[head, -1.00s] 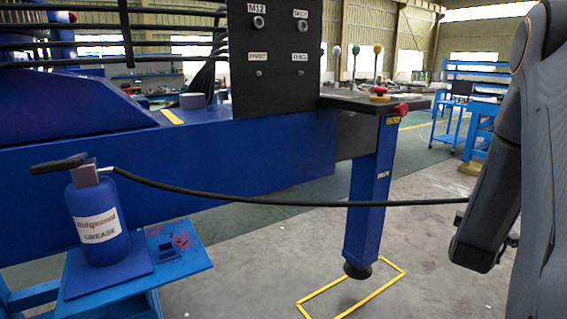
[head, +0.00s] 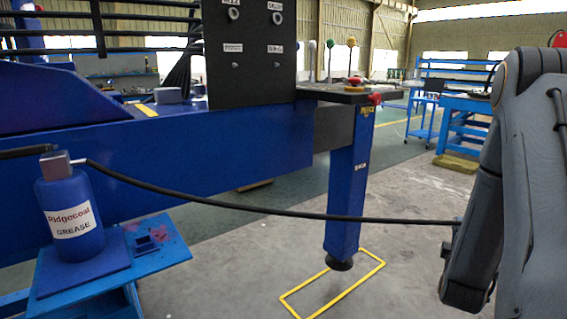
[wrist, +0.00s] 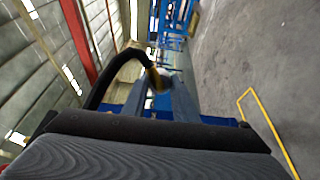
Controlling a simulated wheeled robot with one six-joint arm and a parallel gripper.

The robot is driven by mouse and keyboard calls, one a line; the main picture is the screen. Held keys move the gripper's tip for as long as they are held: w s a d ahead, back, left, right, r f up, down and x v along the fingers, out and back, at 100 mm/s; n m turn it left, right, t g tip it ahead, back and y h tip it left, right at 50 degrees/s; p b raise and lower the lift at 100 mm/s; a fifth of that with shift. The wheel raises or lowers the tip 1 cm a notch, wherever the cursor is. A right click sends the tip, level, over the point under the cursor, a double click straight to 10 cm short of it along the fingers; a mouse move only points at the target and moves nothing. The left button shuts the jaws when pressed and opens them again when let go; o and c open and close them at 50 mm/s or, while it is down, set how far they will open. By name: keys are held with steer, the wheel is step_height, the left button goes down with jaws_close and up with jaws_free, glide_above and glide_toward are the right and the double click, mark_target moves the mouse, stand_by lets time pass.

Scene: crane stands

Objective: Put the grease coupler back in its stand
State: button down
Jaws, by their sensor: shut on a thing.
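The grease coupler (wrist: 153,77) is a small brass-yellow piece at the end of a black hose (wrist: 125,59) in the wrist view. My gripper (wrist: 160,88) is shut on it, held up off the floor; the jaws are small and partly hidden. In the head view the hose (head: 300,213) sags from the blue grease bottle (head: 72,215) across to my arm, which hides the gripper and coupler. A small blue open-topped holder (head: 146,243), seemingly the stand, sits on the blue shelf right of the bottle, far left of my arm.
The blue shelf (head: 170,255) stands at the lower left. Behind it runs a blue machine beam (head: 150,165) with a black panel (head: 252,60) and a blue leg (head: 347,190) over a yellow floor outline (head: 365,281). Grey floor (head: 410,200) is open to the right.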

steer(key=shift+s+f, duration=0.35)
steer(key=shift+a+f, duration=0.1)
steer(key=w+a+f+n+t+y+p, duration=0.1)
steer(key=a+f+n+y+p, duration=0.15)
steer(key=a, duration=0.75)
steer(key=w+a+f+n+t+y+p, duration=0.2)
steer(key=a+y, duration=0.1)
steer(key=a, duration=0.7)
steer(key=s+a+r+n+y+p, duration=0.1)
steer(key=s+a+y+p, duration=0.1)
steer(key=a, duration=0.6)
steer(key=s+a+n+y+p, duration=0.1)
steer(key=s+a+y+p, duration=0.1)
steer(key=a, duration=0.6)
steer(key=y+p, duration=0.1)
steer(key=p, duration=0.1)
steer(key=shift+s+a+r+p, duration=0.15)
steer(key=shift+a+r+p, duration=0.15)
steer(key=shift+a+r, duration=0.1)
steer(key=shift+d+n, duration=0.1)
steer(key=shift+n, duration=0.15)
